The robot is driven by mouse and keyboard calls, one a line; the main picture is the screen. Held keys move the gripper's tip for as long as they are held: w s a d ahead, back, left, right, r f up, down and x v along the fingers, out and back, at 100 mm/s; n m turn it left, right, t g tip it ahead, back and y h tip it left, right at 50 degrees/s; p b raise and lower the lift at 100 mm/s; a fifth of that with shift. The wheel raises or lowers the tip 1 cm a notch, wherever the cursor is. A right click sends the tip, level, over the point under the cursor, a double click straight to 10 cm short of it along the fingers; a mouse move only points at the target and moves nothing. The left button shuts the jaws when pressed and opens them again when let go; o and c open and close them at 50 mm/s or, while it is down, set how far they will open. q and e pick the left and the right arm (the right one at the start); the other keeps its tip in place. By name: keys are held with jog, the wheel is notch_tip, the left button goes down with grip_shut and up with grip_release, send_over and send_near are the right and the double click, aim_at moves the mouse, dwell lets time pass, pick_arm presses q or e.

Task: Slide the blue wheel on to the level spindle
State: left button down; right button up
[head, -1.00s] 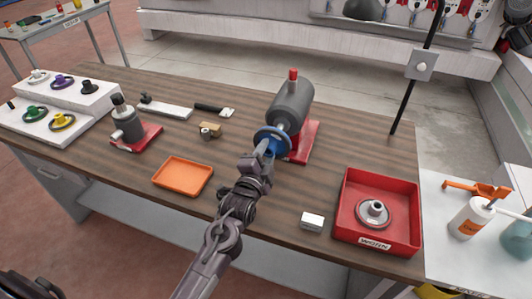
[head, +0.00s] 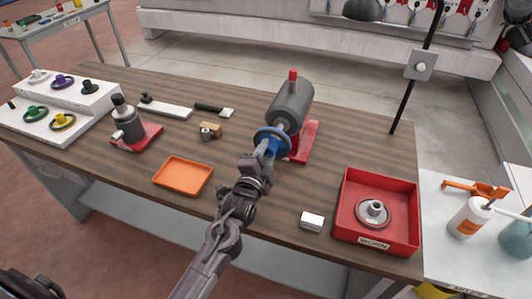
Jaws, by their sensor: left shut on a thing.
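The blue wheel (head: 272,139) is at the front end of the grey motor (head: 291,104), which lies level on a red base (head: 304,143). A short pale length of the level spindle (head: 283,127) shows between the wheel and the motor body. My left gripper (head: 266,149) is shut on the blue wheel from the near side. The wheel looks in line with the spindle; how far it sits on the spindle is hidden by the wheel and gripper.
A red tray (head: 345,211) holding a grey wheel (head: 373,213) stands at the right. An orange tray (head: 183,176), a small white block (head: 312,221) and an upright grey motor (head: 126,120) are on the table. A stepped white rack (head: 92,103) holds several coloured wheels. A black lamp post (head: 412,85) rises behind.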

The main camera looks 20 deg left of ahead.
pick_arm(q)
jog(key=shift+w+b, duration=0.5)
jog(key=shift+w, duration=1)
jog(key=shift+w+d+b, duration=0.1)
jog(key=shift+w+b, duration=0.85)
jog(key=shift+w, duration=1.3)
jog(key=c, duration=0.8)
grip_release()
jog(key=shift+c, duration=0.2)
jog(key=shift+s+f, duration=0.1)
jog(key=shift+s, duration=0.2)
jog(key=s+b, duration=0.2)
jog(key=s, duration=0.5)
jog(key=shift+s, duration=0.15)
